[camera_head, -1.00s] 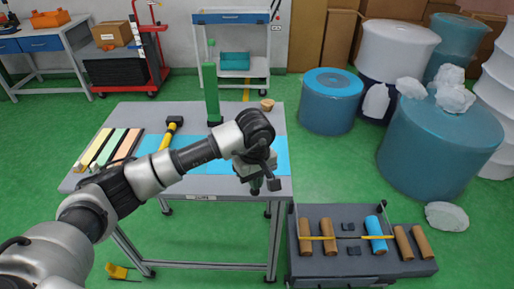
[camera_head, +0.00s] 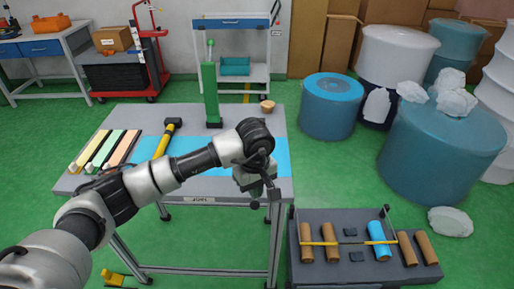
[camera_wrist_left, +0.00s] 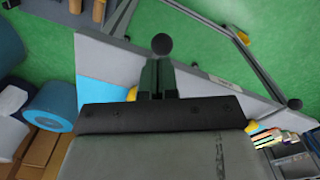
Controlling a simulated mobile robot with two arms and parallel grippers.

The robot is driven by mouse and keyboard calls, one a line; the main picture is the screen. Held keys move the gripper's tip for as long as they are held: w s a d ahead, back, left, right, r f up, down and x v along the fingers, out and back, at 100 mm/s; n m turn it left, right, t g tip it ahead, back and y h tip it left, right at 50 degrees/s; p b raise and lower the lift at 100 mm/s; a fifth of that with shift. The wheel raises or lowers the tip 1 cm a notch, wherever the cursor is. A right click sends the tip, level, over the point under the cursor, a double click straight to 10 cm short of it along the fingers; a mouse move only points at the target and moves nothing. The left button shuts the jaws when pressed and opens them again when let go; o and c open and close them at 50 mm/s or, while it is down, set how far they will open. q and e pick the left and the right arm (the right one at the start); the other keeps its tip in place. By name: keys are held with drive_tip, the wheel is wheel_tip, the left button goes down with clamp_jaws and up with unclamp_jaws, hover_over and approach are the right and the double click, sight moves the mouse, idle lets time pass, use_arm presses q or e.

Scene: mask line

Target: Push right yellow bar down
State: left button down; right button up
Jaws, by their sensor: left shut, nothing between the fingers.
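The right yellow bar (camera_head: 382,243) is a short, thin bar lying across the blue roll on the dark grey box (camera_head: 352,270) at the lower right of the head view. The left yellow bar (camera_head: 318,243) lies across two brown rolls on the same box. My left gripper (camera_head: 262,196) is shut and empty, pointing down by the table's front right corner, up and to the left of the box and apart from both bars. Its closed fingers also show in the left wrist view (camera_wrist_left: 157,80). My right gripper is not in view.
The grey table (camera_head: 240,110) with a blue mat (camera_head: 198,165) stands beneath my left arm. A green dispenser post (camera_head: 210,95) and a yellow-black tool (camera_head: 166,138) are on it. Large blue rolls (camera_head: 332,110) stand behind the box. Green floor lies open between.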

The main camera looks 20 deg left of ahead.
use_arm(q)
wheel_tip(320, 180, up, 8)
drive_tip(key=p, duration=0.3)
idle(0.3)
